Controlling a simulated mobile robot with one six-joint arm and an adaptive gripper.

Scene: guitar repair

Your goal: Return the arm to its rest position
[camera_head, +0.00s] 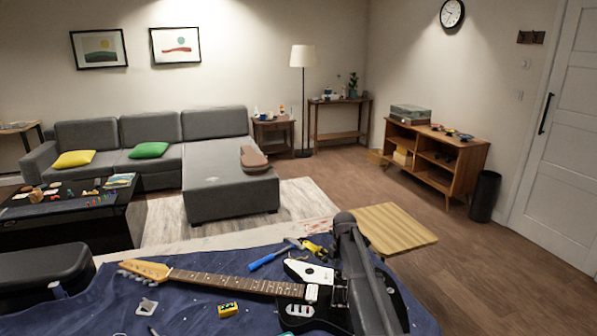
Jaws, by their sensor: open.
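My arm (366,280) shows as a dark grey link that rises from the bottom edge over the right part of the worktable. Its rounded upper end is near the table's far edge. My gripper and its fingertips do not show in this view. An electric guitar (235,283) with a black and white body lies on the blue cloth (190,315), its neck pointing left. My arm hides part of the guitar's body.
A blue-handled hammer (268,258) and a yellow-and-black tool (316,249) lie beyond the guitar neck. A small yellow box (228,310) lies in front. A wooden stool (395,228) stands behind the table. The wooden floor (480,270) to the right is clear.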

